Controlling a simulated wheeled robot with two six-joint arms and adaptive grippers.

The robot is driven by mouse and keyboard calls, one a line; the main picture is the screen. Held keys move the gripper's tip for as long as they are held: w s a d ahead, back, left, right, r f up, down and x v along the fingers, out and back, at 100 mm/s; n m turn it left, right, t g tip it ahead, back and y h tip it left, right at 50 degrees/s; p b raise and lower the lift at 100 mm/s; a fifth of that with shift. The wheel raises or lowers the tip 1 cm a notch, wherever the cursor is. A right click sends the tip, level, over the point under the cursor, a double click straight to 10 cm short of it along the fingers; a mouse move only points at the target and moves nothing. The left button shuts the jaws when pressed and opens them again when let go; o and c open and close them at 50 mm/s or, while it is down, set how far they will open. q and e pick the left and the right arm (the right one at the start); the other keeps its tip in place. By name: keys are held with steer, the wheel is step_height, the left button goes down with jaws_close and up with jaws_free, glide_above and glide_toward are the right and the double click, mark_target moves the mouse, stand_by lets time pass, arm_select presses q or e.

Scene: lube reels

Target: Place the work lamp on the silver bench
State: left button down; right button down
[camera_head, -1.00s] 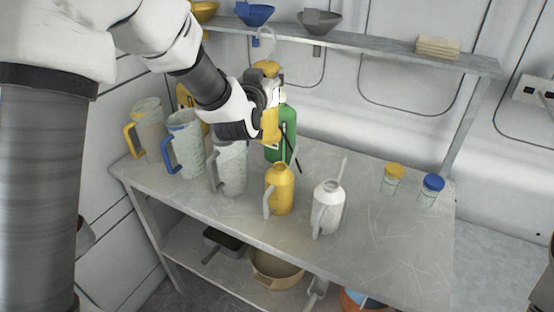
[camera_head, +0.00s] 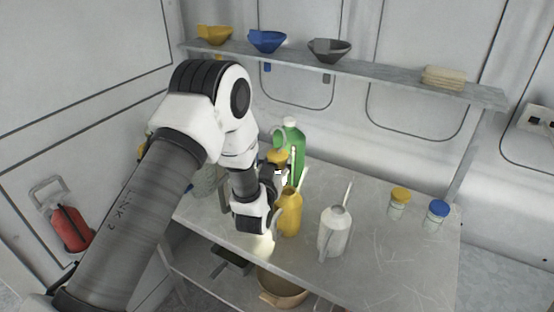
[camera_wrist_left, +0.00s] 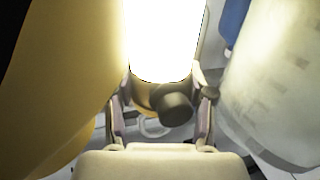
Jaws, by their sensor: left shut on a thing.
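The work lamp (camera_head: 277,156) has a yellow cap with a hook and stands roughly upright over the left part of the silver bench (camera_head: 385,265). In the left wrist view, its bright glowing tube (camera_wrist_left: 165,40) and yellow collar with a dark knob sit between my fingers. My left gripper (camera_head: 277,182) is shut on the lamp. My arm hides the lamp's lower part in the head view, so I cannot tell whether it touches the bench. My right gripper is not in view.
A yellow oil can (camera_head: 290,215) is close beside the lamp, a clear jug (camera_wrist_left: 285,80) on its other side. A green bottle (camera_head: 293,140) stands behind. A white can (camera_head: 335,232) and two jars (camera_head: 398,204) (camera_head: 435,215) stand right. A shelf (camera_head: 400,78) runs above the back.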

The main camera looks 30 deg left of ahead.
arm_select(q)
steer(key=shift+s, duration=0.1)
steer(key=c, duration=0.5)
jaws_free()
steer(key=shift+o, duration=0.4)
steer(key=shift+f, duration=0.1)
steer(key=shift+s+d+r, duration=0.1)
steer(key=shift+r, duration=0.15)
steer(key=b+v, duration=0.4)
steer(key=v, duration=0.7)
steer(key=shift+s, duration=0.4)
